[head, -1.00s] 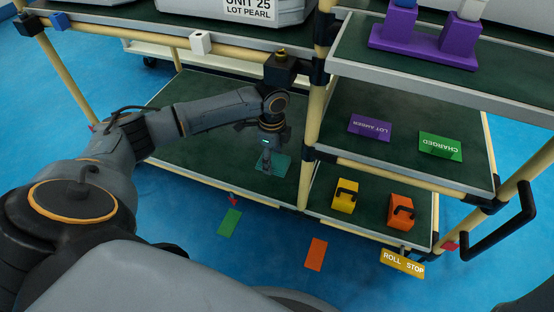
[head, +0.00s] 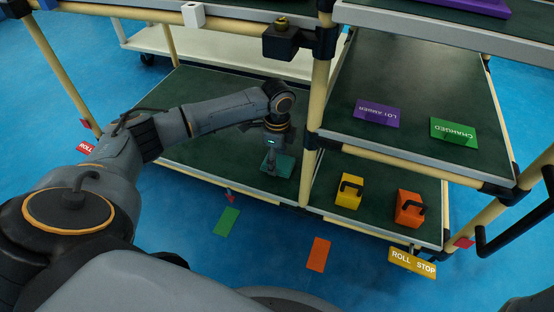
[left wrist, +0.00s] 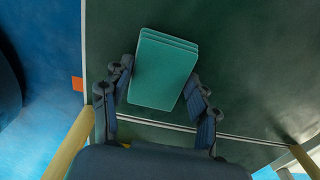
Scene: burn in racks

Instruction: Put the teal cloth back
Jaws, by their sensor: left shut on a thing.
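The teal cloth (head: 284,167) is a folded stack of a few layers at the lower left shelf (head: 200,100) of the rack. My left gripper (head: 270,165) points down at it. In the left wrist view the cloth (left wrist: 163,68) lies between the two fingers of the left gripper (left wrist: 157,88), which is shut on it. The cloth is at or just above the dark green deck; I cannot tell if it touches. My right gripper is not in view.
A yellow block (head: 348,196) and an orange block (head: 410,212) with handles stand on the lower right shelf. A tan post (head: 312,130) rises just right of the cloth. Green (head: 227,221) and orange (head: 318,254) cards lie on the blue floor.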

